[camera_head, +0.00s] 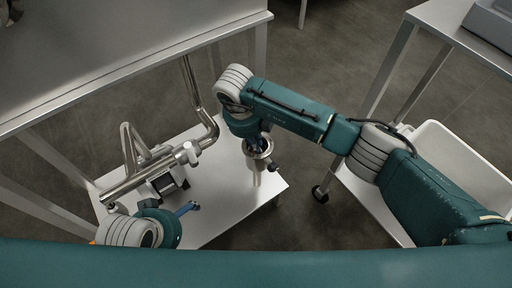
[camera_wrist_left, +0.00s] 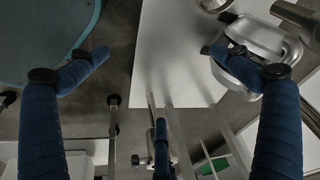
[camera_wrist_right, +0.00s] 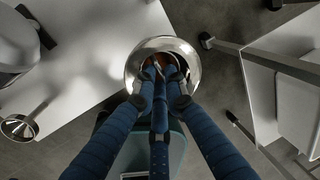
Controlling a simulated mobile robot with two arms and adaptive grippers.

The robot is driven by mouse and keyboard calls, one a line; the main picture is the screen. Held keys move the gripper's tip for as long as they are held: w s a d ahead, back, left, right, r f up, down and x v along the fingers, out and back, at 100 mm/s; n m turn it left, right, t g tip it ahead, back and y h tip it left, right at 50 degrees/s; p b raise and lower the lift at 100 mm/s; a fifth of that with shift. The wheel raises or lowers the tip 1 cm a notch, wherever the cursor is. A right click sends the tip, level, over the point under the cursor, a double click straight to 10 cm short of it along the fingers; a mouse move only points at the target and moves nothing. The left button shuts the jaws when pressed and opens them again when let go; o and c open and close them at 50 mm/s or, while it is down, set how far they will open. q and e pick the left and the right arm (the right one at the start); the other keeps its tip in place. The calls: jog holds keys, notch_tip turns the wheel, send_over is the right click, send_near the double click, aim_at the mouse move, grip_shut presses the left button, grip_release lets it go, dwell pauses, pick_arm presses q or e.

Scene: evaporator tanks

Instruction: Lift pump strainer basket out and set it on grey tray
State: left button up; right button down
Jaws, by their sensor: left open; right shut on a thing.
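My right gripper (camera_head: 258,144) is shut on a shiny round metal piece, which I take to be the strainer basket (camera_head: 258,168). In the right wrist view, the fingertips (camera_wrist_right: 163,80) are inside the wide rim of the basket (camera_wrist_right: 134,66), whose lower part is hidden. In the head view it appears over the right part of the low metal cart; whether it touches is unclear. My left gripper (camera_wrist_left: 157,52) is open and empty; one finger overlaps the silver pump body (camera_wrist_left: 262,40). In the head view, a blue left finger (camera_head: 187,208) shows beside the pump (camera_head: 165,183).
Steel pipes (camera_head: 140,172) run along the low cart (camera_head: 225,190). A pale bin (camera_head: 447,145) stands on a cart at right. A grey item (camera_head: 490,22), perhaps the tray, is cut off at upper right.

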notch_tip(320, 180, up, 12)
jog(key=p, duration=0.2)
pick_arm(q)
jog(key=p+x, duration=0.1)
jog(key=x, duration=0.5)
jog(key=shift+s+f, duration=0.2)
pick_arm(e)
jog(key=s+d, duration=1)
jog(key=s, duration=0.4)
jog(key=shift+s+d, duration=0.3)
jog(key=shift+d, duration=0.05)
pick_arm(q)
jog(key=shift+d, duration=0.15)
jog(key=shift+s+f+g, duration=0.1)
jog(key=shift+s+g, duration=0.05)
jog(key=shift+g, duration=0.15)
